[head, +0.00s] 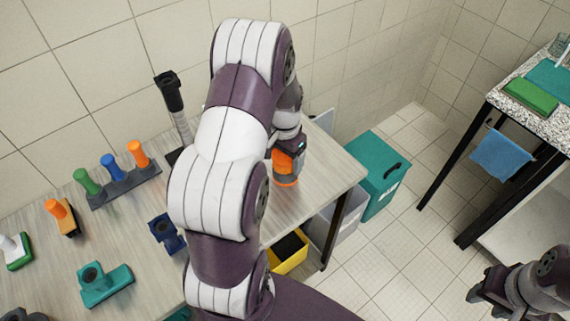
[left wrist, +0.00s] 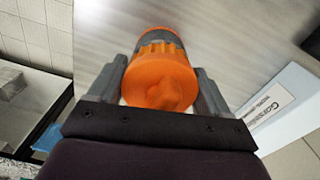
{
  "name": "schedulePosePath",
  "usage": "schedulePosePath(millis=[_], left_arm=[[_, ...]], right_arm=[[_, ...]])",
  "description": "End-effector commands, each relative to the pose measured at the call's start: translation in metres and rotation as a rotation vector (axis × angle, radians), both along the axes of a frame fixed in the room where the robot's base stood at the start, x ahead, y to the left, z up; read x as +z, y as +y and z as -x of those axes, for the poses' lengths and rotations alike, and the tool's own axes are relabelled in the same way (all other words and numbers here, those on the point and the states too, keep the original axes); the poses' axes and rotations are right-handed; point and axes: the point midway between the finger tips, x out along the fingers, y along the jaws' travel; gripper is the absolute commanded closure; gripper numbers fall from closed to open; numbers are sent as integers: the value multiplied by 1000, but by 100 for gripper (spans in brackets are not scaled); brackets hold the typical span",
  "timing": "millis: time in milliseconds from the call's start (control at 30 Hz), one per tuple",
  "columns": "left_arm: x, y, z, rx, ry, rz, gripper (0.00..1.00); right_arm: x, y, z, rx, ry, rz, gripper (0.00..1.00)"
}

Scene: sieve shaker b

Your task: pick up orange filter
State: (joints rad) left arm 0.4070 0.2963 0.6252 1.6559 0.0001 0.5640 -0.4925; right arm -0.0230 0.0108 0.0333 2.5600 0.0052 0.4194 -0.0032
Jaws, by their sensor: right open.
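The orange filter (left wrist: 160,78) is an orange cylinder with a grey band, seen end-on in the left wrist view. My left gripper (left wrist: 162,92) has a grey finger against each side of it and appears shut on it. In the head view the filter (head: 286,181) shows beside my left arm, over the right end of the wooden table; its upper part and the fingers are largely hidden. Whether it touches the table I cannot tell. My right gripper (head: 489,291) is open and empty at the lower right, over the floor.
The wooden table (head: 322,160) holds a rack (head: 126,187) with green, blue and orange handles, a teal block (head: 104,287), a dark blue piece (head: 166,233) and a black-topped stand (head: 170,92). A teal bin (head: 375,172) and yellow bin (head: 289,252) stand below. A speckled counter (head: 515,112) is at right.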

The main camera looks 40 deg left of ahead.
Motion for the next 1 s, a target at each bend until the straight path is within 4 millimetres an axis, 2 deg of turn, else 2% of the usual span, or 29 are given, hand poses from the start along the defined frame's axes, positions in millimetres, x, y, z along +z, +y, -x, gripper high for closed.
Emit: schedulePosePath(millis=[33, 100, 433, 567, 667, 967, 1000], left_arm=[[0, 0, 0, 0, 0, 0, 46], [0, 0, 0, 0, 0, 0, 67], [5, 0, -1, 0, -1, -1, 67], [20, 1, -1, 0, -4, -2, 67], [38, 1, -2, 0, -5, -3, 67], [80, -1, -71, -2, -4, -2, 67], [97, -2, -79, -2, -1, 0, 67]], right_arm=[[0, 0, 0, 0, 0, 0, 57], [0, 0, 0, 0, 0, 0, 57], [-2, 0, 0, 0, 0, 0, 57], [-6, 0, 0, 0, 0, 0, 57], [-11, 0, 0, 0, 0, 0, 57], [-22, 0, 0, 0, 0, 0, 57], [-4, 0, 0, 0, 2, 0, 57]])
